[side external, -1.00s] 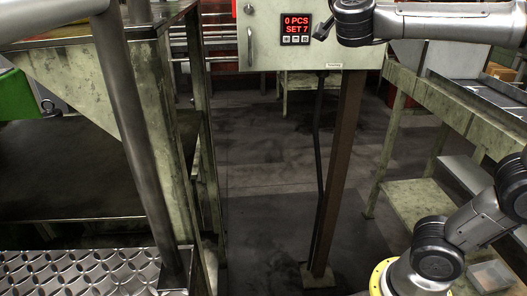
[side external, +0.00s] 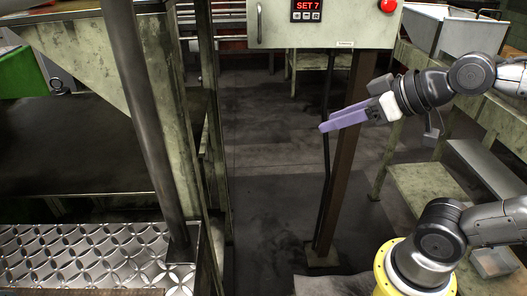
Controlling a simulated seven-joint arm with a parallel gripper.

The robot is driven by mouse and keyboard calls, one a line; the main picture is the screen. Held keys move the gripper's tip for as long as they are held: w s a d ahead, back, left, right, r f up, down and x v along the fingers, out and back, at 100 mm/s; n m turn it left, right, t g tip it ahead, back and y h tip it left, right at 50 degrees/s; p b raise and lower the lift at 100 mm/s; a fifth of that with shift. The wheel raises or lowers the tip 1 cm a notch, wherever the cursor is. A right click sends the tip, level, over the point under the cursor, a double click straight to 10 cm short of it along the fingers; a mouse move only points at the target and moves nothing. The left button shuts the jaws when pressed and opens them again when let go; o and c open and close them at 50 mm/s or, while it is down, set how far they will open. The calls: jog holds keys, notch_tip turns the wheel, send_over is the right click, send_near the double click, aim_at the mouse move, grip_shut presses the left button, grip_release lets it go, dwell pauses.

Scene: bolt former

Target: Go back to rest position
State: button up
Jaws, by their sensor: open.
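My gripper (side external: 324,128) is in the upper right middle of the side external view, with two purple fingers pointing left. The fingers overlap from this angle, and no object shows between them. It hangs in the air in front of the brown post (side external: 341,165) and below the control box (side external: 330,28). The box has a red display reading "SET 7" and a red button (side external: 387,5) at its right edge. My gripper appears apart from both.
A metal machine frame (side external: 190,130) with a grey pole stands at left above a diamond-plate step (side external: 80,255). A worn green table (side external: 425,190) with trays stands at right, behind my arm.

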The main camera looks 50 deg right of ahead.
jog(key=s+d+f+m+g+h, duration=0.1)
jog(key=s+f+g, duration=0.3)
jog(key=s+f, duration=0.3)
jog(key=shift+s+d+g, duration=0.2)
jog(key=shift+d+g, duration=0.1)
jog(key=shift+g, duration=0.1)
jog(key=shift+f, duration=0.1)
